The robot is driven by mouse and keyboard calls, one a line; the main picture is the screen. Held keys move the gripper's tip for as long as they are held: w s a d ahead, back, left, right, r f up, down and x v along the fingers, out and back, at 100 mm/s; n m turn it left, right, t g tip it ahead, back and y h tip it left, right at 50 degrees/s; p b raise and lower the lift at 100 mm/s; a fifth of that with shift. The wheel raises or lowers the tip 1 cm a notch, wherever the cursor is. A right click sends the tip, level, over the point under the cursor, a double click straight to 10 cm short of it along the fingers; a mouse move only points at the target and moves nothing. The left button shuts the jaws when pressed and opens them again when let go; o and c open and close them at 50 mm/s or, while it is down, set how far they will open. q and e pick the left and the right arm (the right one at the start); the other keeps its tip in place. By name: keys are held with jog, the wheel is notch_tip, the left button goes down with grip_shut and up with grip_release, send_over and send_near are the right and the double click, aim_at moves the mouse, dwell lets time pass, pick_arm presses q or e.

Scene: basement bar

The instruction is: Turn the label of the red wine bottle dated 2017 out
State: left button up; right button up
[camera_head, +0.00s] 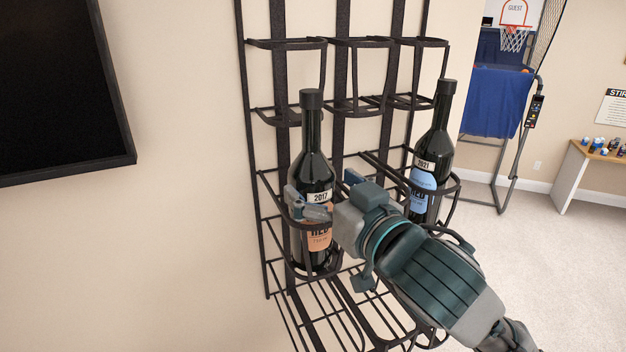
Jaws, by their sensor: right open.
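The dark bottle dated 2017 (314,170) stands upright in a left slot of the black wall rack (334,113). Its neck label reads 2017, and its orange-tan body label (319,240) faces outward, partly covered by a rack ring and my gripper. My right gripper (318,203) is open at the bottle's body, with its fingers in front of and beside the glass. Whether they touch it I cannot tell. My left gripper is not in view.
A bottle dated 2021 (433,150) with a blue label stands in a right slot, close behind my right gripper. The upper slots are empty. A dark screen (55,90) hangs on the left wall. A basketball game (500,85) and a small table (590,160) stand at right.

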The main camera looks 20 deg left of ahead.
jog(key=b+v, duration=0.2)
jog(key=v, duration=0.6)
dwell(0.4)
